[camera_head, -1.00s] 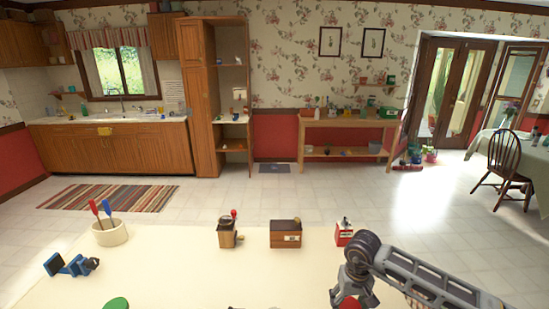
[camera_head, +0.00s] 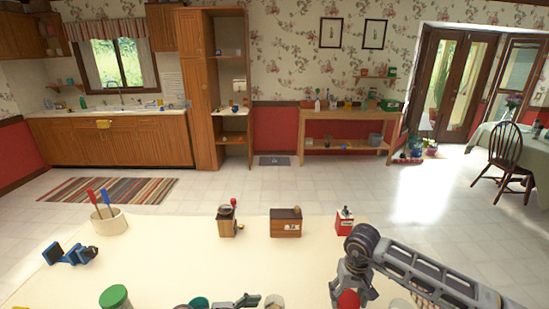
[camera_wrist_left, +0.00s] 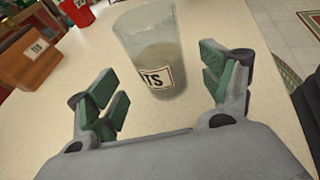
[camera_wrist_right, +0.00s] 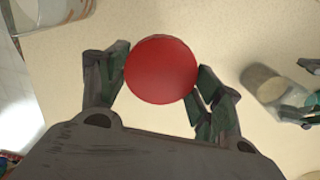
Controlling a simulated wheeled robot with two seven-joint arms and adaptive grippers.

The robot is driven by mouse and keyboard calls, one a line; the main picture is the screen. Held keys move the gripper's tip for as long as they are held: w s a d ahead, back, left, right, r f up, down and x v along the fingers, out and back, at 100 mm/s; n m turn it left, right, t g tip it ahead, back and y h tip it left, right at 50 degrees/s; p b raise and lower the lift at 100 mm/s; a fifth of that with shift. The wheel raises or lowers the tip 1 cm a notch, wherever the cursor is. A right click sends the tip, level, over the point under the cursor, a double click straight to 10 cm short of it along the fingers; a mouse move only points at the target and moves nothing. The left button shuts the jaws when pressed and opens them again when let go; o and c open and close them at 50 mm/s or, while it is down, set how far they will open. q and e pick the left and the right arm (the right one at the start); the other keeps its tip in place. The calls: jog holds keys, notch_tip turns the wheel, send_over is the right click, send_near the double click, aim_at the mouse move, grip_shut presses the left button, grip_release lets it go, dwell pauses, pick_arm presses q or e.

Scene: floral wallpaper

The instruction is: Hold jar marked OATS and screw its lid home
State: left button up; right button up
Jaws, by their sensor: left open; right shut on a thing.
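The OATS jar is clear glass, part full, upright and open-topped; its label (camera_wrist_left: 157,77) shows only the letters "TS" in the left wrist view. My left gripper (camera_wrist_left: 156,85) is open, its fingers spread to either side of the jar's near side, with gaps. In the head view the jar (camera_head: 273,301) is cut by the bottom edge. The right wrist view shows the jar (camera_wrist_right: 264,84) at right beside the left fingers. My right gripper (camera_wrist_right: 162,72) is shut on a round red lid (camera_wrist_right: 160,68), apart from the jar. The lid (camera_head: 348,299) also shows in the head view.
A green-lidded jar (camera_head: 115,297) stands front left on the cream table (camera_head: 170,255). A blue clamp-like object (camera_head: 70,254), a utensil crock (camera_head: 109,222), a grinder (camera_head: 227,222), a wooden box (camera_head: 286,222) and a red tin (camera_head: 344,222) stand farther back. The table's middle is clear.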

pick_arm(q)
jog(key=shift+w+d+f, duration=0.15)
jog(key=shift+d+f, duration=0.1)
jog(key=shift+d, duration=0.15)
pick_arm(e)
jog(key=shift+f, duration=0.35)
pick_arm(q)
jog(key=shift+w+d, duration=0.1)
jog(key=shift+d, duration=0.25)
pick_arm(e)
jog(key=shift+r, duration=0.2)
pick_arm(q)
jog(key=shift+w+d+f, duration=0.2)
jog(key=shift+d, duration=0.45)
pick_arm(e)
jog(key=shift+r, duration=0.1)
pick_arm(q)
jog(key=shift+x, duration=1.2)
jog(key=shift+c, duration=0.5)
jog(key=shift+a, duration=0.1)
jog(key=c, duration=0.7)
jog(key=o, duration=0.8)
jog(key=shift+c, duration=0.2)
